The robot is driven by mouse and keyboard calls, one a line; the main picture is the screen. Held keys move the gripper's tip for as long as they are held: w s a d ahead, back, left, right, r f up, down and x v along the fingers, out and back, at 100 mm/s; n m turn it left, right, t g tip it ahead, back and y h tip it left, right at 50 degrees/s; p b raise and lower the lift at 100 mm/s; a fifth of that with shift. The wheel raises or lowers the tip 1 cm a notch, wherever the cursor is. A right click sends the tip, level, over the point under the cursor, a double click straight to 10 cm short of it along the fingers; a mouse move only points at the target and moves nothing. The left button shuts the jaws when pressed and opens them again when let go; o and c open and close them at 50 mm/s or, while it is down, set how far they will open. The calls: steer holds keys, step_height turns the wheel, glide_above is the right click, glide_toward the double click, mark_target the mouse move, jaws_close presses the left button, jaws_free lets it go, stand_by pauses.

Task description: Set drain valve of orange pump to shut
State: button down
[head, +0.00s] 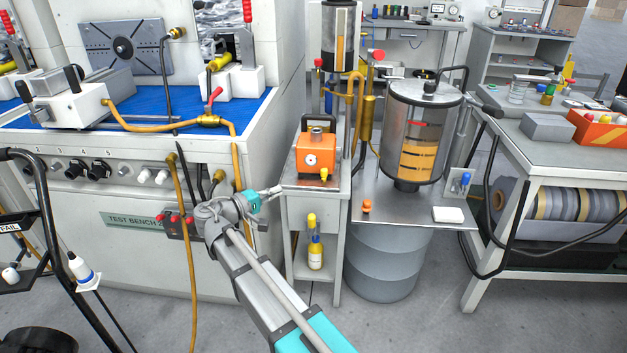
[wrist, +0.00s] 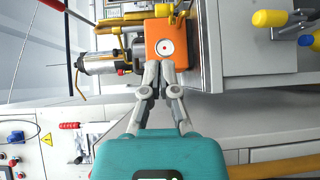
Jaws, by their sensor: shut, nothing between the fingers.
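The orange pump (head: 312,157) stands on a small grey metal stand, with a round white gauge on its front. It also shows sideways in the wrist view (wrist: 158,30), beyond my fingertips. A small yellow part (head: 323,173) sits low on the pump's front, right of the gauge; it may be the drain valve handle, but its setting is too small to tell. My gripper (head: 279,190) is shut and empty, left of and below the pump in the head view. In the wrist view my gripper (wrist: 160,68) covers the pump's near edge; contact cannot be told.
A test bench (head: 150,245) with a blue top and hoses stands on the left. A steel tank (head: 405,120) stands right of the pump, above a grey drum (head: 388,265). A yellow bottle (head: 315,255) is on the stand's lower shelf.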

mark_target(322, 173)
steer(key=shift+d, duration=0.1)
steer(key=x, duration=1.4)
steer(key=shift+b, duration=0.3)
steer(key=shift+s, duration=0.1)
steer(key=shift+s+a, duration=0.1)
steer(key=shift+a, duration=0.1)
steer(key=shift+d, duration=0.1)
